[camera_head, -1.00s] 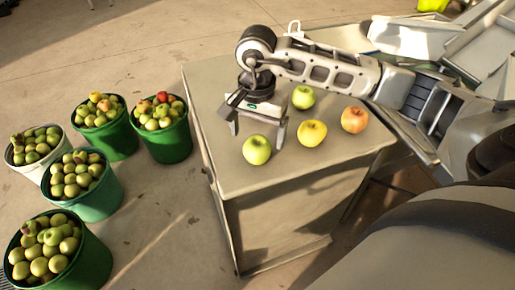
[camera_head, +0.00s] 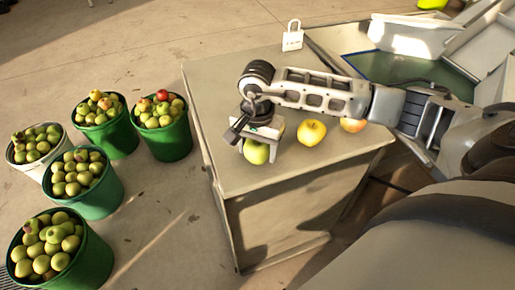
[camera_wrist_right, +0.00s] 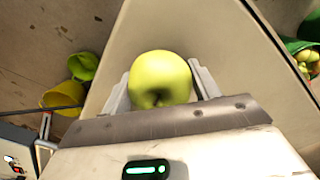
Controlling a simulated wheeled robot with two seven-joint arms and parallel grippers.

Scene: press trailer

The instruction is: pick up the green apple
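A green apple (camera_head: 256,153) sits on the table near its left front edge. My right gripper (camera_head: 258,148) is lowered over it, with one finger on each side. In the right wrist view the green apple (camera_wrist_right: 160,80) lies between the two fingers (camera_wrist_right: 163,88), which stand apart. A narrow gap shows by the right finger, so the gripper looks open around the apple. A yellow apple (camera_head: 311,133) and a partly hidden orange-red apple (camera_head: 353,125) are to the right on the table. A second green apple is hidden behind my right arm. My left gripper is not in view.
The table (camera_head: 320,165) has bare room at its front. A white padlock-shaped object (camera_head: 292,38) stands at its back. Green buckets (camera_head: 172,138) and a white bucket (camera_head: 35,172), full of apples, stand on the floor to the left. A metal chute (camera_head: 415,38) is at the back right.

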